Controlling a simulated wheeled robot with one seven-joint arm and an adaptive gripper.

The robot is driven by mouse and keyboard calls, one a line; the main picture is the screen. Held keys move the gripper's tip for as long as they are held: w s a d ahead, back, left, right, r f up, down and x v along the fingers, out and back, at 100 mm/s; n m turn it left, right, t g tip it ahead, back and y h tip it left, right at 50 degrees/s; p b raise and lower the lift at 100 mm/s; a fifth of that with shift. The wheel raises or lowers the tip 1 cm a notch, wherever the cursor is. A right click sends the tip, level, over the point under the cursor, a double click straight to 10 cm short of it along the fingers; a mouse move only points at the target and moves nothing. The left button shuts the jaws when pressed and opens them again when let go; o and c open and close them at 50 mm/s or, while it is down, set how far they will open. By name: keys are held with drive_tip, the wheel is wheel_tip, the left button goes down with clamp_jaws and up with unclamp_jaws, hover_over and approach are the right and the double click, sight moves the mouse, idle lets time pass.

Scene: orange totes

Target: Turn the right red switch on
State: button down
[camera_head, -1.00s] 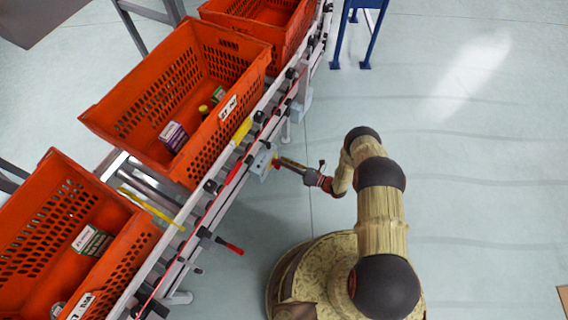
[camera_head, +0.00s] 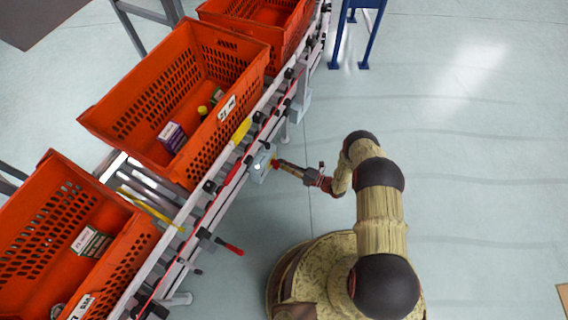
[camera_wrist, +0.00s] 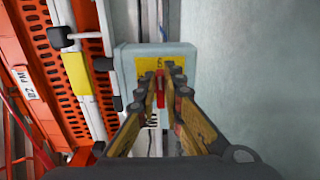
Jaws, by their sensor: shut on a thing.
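A grey switch box with a yellow plate (camera_wrist: 149,64) fills the middle of the wrist view, and a red switch handle (camera_wrist: 159,84) stands on it. My gripper (camera_wrist: 161,84) has its two fingers on either side of this red handle, shut on it. In the head view the grey box (camera_head: 259,168) sits on the conveyor's side rail, and my gripper (camera_head: 279,164) reaches it from the right. The fingers partly hide the handle, so its exact angle is hard to tell.
Orange totes (camera_head: 97,124) with a few small packages stand on the conveyor. A lever with a red grip (camera_head: 234,249) sticks out from the rail, lower left of the box. A blue stand (camera_head: 338,40) is at the top. The floor (camera_head: 480,170) to the right is clear.

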idle(0.3)
drive_tip(key=c, duration=1.9)
unclamp_jaws()
drive_tip(key=v, duration=1.2)
